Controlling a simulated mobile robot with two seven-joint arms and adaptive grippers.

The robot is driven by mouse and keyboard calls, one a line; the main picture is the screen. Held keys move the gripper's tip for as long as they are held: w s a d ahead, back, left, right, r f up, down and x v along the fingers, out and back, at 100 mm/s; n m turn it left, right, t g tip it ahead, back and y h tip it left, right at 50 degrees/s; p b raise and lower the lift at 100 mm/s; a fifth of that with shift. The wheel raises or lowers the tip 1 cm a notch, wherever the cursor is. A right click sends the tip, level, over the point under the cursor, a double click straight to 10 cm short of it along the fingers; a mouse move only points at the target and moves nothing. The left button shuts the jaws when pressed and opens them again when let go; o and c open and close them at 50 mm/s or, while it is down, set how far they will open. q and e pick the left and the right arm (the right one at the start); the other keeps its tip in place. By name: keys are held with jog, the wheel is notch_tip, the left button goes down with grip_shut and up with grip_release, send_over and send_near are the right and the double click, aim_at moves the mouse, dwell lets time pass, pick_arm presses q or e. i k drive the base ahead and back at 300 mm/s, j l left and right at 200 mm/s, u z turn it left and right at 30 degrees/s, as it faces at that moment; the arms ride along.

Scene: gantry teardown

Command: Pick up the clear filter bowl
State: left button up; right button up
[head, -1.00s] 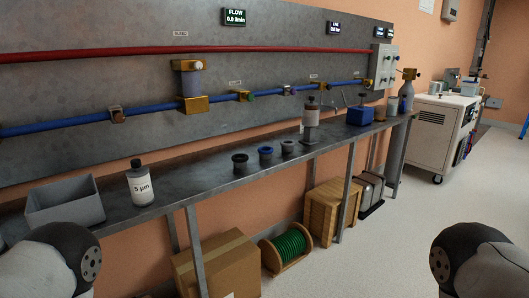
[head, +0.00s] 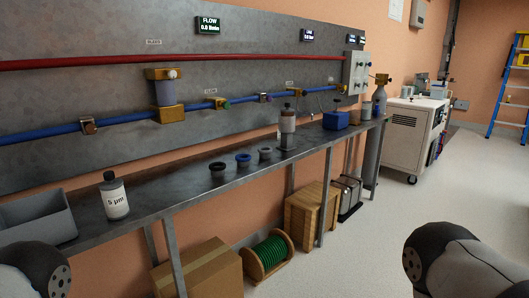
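The clear filter bowl (head: 165,93) is a translucent, bluish cylinder on the grey wall panel, left of the picture's middle. It sits upright between a brass cap (head: 162,73) above and a brass block (head: 168,114) on the blue pipe below. Neither gripper is in view. Only rounded links of my arms show at the lower left and lower right corners, well apart from the bowl.
A long grey bench (head: 185,195) runs below the panel. It bears a grey bin (head: 40,220), a 5 µm bottle (head: 114,196), several small cups and a blue box (head: 335,120). A cardboard box (head: 205,270), cable spool (head: 268,257) and crate (head: 312,212) stand beneath.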

aim_at(287, 125)
jog(key=i+l+u, duration=0.25)
jog(key=i+l, duration=0.55)
jog(key=i+l+u, duration=0.25)
jog(key=i+l, duration=0.65)
jog(key=l, duration=0.1)
